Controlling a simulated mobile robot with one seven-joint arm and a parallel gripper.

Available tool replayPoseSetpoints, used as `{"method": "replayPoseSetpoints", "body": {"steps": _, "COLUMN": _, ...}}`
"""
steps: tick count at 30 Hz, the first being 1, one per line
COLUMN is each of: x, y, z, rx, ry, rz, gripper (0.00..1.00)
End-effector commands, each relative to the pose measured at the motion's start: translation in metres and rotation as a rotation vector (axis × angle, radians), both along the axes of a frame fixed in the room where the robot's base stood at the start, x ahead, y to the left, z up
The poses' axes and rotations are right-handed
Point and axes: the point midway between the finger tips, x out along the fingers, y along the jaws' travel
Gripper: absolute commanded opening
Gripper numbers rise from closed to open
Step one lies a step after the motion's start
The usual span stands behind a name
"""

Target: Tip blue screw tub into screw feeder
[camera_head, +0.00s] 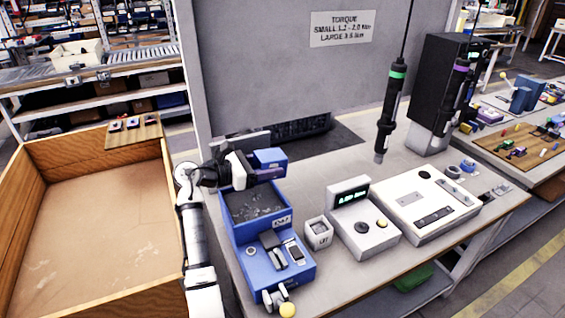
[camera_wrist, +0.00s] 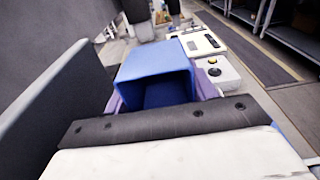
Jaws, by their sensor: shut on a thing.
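My gripper (camera_head: 250,172) is shut on the blue screw tub (camera_head: 270,157), just above the back of the blue screw feeder (camera_head: 262,245). In the wrist view the tub (camera_wrist: 155,62) is held between purple fingers (camera_wrist: 160,95), its open mouth facing the camera and its inside dark blue. I cannot make out screws in it. The feeder has a dark hopper holding small grey pieces. A small label is on the feeder's front face, and a yellow ball knob sits at its near end.
A small white bin (camera_head: 318,234) stands right of the feeder. A white torque tester (camera_head: 362,222) and a white panel box (camera_head: 432,203) are farther right. A hanging screwdriver (camera_head: 390,110) and a grey upright panel (camera_head: 290,70) are behind. A wooden crate (camera_head: 95,215) is on the left.

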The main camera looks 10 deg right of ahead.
Motion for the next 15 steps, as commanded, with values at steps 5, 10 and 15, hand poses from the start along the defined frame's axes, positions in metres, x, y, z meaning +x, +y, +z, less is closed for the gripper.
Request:
{"method": "replayPoseSetpoints", "body": {"steps": 5, "x": 0.000, "y": 0.000, "z": 0.005, "rx": 0.079, "ry": 0.017, "rz": -0.001, "gripper": 0.28}}
{"method": "replayPoseSetpoints", "body": {"steps": 10, "x": 0.001, "y": 0.000, "z": 0.013, "rx": 0.358, "ry": 0.104, "rz": 0.002, "gripper": 0.28}}
{"method": "replayPoseSetpoints", "body": {"steps": 15, "x": 0.001, "y": -0.001, "z": 0.017, "rx": 0.630, "ry": 0.196, "rz": 0.000, "gripper": 0.28}}
